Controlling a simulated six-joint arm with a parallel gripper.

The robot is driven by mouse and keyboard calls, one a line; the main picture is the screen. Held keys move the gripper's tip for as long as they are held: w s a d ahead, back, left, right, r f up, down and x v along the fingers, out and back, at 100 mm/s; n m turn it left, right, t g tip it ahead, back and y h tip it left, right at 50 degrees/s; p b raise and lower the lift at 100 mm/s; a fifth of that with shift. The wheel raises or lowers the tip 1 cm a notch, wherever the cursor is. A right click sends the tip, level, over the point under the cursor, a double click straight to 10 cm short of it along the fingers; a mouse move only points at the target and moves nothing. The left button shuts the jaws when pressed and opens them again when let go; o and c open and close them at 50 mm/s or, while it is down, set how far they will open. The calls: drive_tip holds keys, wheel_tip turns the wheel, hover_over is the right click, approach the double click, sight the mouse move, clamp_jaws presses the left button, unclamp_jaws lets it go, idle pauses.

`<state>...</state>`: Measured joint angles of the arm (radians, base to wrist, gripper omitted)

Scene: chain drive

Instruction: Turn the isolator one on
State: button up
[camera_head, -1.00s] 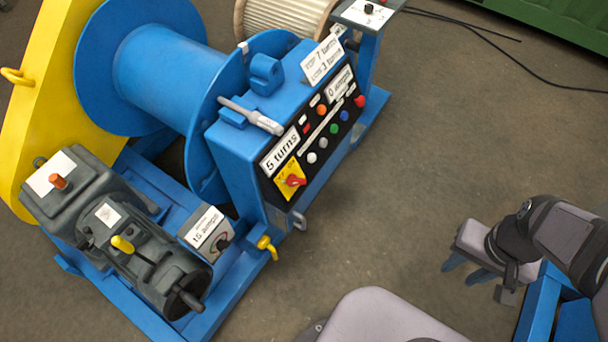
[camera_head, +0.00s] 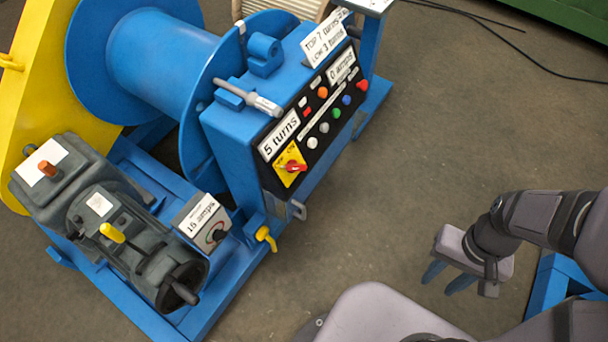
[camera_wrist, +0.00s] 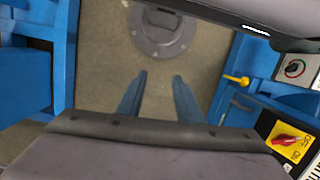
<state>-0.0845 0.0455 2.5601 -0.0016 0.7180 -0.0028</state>
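The isolator, a red rotary handle (camera_head: 293,167) on a yellow plate, is at the lower end of the black panel on the blue cabinet. It also shows in the wrist view (camera_wrist: 286,141) at the lower right. Its small lettering is hard to read in the head view. My gripper (camera_head: 446,278) is at the lower right of the head view, well apart from the isolator over the floor. Its two blue fingers stand apart with nothing between them, as the wrist view (camera_wrist: 158,85) also shows.
Colored buttons (camera_head: 336,113) line the panel beside a "5 turns" label. A yellow valve handle (camera_head: 266,238) sticks out near the cabinet's foot. A grey motor (camera_head: 140,240) and a small dial box (camera_head: 205,222) stand at left. Bare floor (camera_head: 370,220) lies between gripper and cabinet.

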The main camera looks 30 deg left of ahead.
wheel_tip(320, 180, down, 9)
drive_tip(key=s+g+b, duration=0.2)
drive_tip(key=b, duration=0.1)
drive_tip(key=a+f+m+g+y+b, duration=0.15)
drive_tip(key=a+f+b, duration=0.25)
drive_tip(key=f, duration=0.4)
drive_tip(key=a+f+g+h+b, duration=0.15)
drive_tip(key=a+f+b, duration=0.3)
drive_tip(key=f, duration=0.45)
drive_tip(key=m+y+b, duration=0.1)
drive_tip(key=m+y, duration=0.5)
drive_tip(key=y, duration=0.8)
approach(302, 168)
wheel_tip(302, 168, down, 9)
drive_tip(key=s, duration=0.2)
wheel_tip(302, 168, up, 7)
drive_tip(key=a+n+y, duration=0.1)
drive_tip(key=y, duration=0.2)
drive_tip(key=shift+w+f+p+x, duration=0.1)
drive_tip(key=shift+p+x, duration=0.05)
drive_tip(key=shift+x, duration=1.1)
drive_tip(key=shift+w+f+p+x, duration=0.1)
drive_tip(key=shift+w+p+x, duration=0.05)
drive_tip(key=shift+x, duration=1.05)
drive_tip(key=shift+w+f+p+x, duration=0.1)
drive_tip(key=shift+p+x, duration=0.05)
drive_tip(key=shift+x, duration=1.1)
drive_tip(key=shift+a, duration=0.15)
